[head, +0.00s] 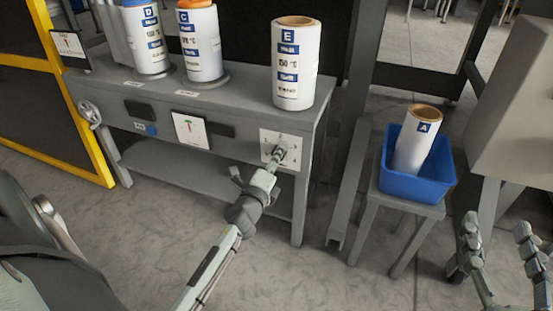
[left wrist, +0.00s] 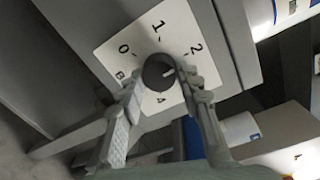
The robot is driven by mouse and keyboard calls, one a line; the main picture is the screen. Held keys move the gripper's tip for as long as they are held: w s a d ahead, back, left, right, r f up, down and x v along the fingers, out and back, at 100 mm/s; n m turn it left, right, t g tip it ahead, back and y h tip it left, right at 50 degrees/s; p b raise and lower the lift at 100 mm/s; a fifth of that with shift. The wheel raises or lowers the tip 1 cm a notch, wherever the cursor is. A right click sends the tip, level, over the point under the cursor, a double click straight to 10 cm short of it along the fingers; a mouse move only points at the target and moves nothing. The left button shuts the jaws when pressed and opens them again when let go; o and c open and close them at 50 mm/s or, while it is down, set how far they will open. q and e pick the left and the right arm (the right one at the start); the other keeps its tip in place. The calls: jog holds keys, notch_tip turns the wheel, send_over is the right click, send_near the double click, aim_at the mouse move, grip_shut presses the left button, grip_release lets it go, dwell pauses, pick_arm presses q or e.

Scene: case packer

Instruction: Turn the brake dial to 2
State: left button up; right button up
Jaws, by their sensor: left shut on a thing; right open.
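The brake dial is a dark round knob (left wrist: 158,72) on a white number plate (left wrist: 108,52) on the bench front. A short pale line on the knob points up and right, roughly toward the 2. My left gripper (left wrist: 160,82) is shut on the knob, a finger on each side. In the head view the plate (head: 267,136) shows behind my left gripper (head: 277,158). My right gripper (head: 497,228) is open and empty at the lower right.
Rolls D (head: 148,40), C (head: 202,45) and E (head: 296,65) stand on the grey bench (head: 238,100). A blue bin (head: 405,183) holding roll A (head: 412,150) sits on a stool at the right. A handwheel (head: 89,112) is on the bench's left end.

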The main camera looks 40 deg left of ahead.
pick_arm(q)
jog(key=o, duration=1.2)
jog(key=shift+c, duration=0.2)
jog(key=shift+s, duration=0.1)
jog(key=v, duration=0.7)
jog(key=shift+s+d, duration=0.1)
jog(key=shift+s, duration=0.05)
